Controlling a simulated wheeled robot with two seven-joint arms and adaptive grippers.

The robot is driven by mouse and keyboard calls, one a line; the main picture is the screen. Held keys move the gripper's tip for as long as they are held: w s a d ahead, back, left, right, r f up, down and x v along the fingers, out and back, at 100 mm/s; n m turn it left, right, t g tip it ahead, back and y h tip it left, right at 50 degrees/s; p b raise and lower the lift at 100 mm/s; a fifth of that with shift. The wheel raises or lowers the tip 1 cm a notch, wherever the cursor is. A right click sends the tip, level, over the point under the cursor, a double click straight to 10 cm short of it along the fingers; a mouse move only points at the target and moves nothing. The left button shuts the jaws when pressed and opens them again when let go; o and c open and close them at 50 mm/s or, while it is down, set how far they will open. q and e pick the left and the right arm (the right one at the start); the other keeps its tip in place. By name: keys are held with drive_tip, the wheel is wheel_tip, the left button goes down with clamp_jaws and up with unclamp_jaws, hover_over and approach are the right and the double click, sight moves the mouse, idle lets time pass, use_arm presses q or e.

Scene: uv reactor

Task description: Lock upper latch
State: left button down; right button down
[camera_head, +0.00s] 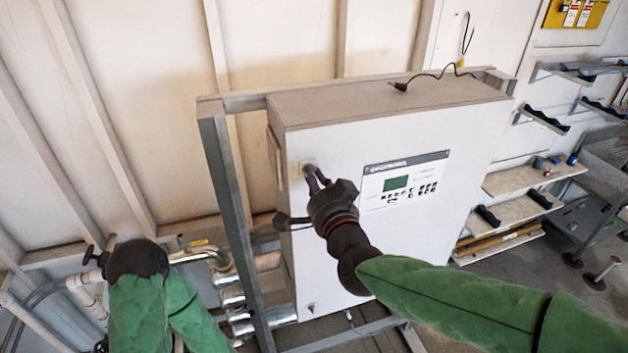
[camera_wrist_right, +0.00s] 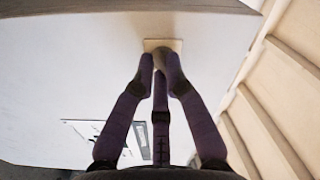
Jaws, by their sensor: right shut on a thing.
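The white cabinet (camera_head: 335,240) stands in a grey metal frame. Its upper latch (camera_head: 307,165) sits near the top left corner of the front face, and its pale plate also shows in the right wrist view (camera_wrist_right: 174,43). My right gripper (camera_head: 317,179) has its purple fingers closed together at this latch, shut on it. The fingers hide the latch's middle, so I cannot tell its exact turn. In the right wrist view the fingertips (camera_wrist_right: 160,62) meet at the plate.
A control panel (camera_head: 405,183) with a green screen is right of my right gripper. A small lower latch (camera_head: 311,307) is near the cabinet's bottom left. The frame post (camera_head: 230,210) and metal pipes (camera_head: 232,297) stand left. Shelves (camera_head: 520,185) are at the right.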

drive_tip(key=n+p, duration=0.2)
drive_tip(key=n, duration=0.9)
drive_tip(key=shift+r, duration=0.1)
drive_tip(key=shift+n, duration=0.3)
idle(0.3)
drive_tip(key=c, duration=1.3)
unclamp_jaws()
drive_tip(key=shift+s+d, duration=0.1)
drive_tip(key=v, duration=1.1)
drive_tip(key=shift+s+d, duration=0.1)
drive_tip(key=shift+s, duration=0.25)
